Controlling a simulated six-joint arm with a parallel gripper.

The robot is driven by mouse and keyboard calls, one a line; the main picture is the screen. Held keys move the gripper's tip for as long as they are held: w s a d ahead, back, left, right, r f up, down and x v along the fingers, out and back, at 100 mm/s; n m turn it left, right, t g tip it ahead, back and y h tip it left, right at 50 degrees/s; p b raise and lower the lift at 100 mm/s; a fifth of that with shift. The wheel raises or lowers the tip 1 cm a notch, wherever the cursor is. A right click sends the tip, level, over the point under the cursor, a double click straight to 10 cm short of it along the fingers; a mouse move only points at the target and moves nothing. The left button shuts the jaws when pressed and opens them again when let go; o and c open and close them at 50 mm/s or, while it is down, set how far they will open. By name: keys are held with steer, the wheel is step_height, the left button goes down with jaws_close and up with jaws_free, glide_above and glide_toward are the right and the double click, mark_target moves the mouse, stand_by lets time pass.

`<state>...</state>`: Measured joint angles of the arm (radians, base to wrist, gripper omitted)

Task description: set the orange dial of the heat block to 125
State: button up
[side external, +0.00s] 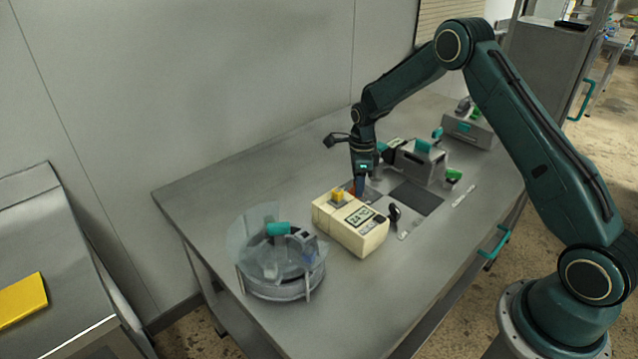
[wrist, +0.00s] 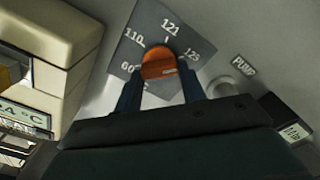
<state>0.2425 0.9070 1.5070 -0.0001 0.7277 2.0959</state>
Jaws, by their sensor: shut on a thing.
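The orange dial (wrist: 158,64) sits on a grey scale plate (wrist: 150,22) marked 60, 110, 121 and 125. My gripper (wrist: 160,75) is shut on the dial, one dark finger on each side. The dial's lower part is hidden by the gripper, and I cannot tell which mark it points to. In the side view my gripper (side external: 360,188) reaches down behind the cream heat block (side external: 350,226), and only a sliver of orange shows there. The block also shows at the left of the wrist view (wrist: 55,40), with a display in °C.
A round clear-covered device (side external: 280,255) stands left of the heat block. A grey apparatus with teal parts (side external: 418,160) and a dark mat (side external: 415,197) are to the right. A PUMP label (wrist: 244,66) and round knob lie close to the dial.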

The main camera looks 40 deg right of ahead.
stand_by(0.3)
steer(key=o, duration=1)
step_height(320, 180, up, 14)
steer(key=shift+f, duration=0.1)
stand_by(0.3)
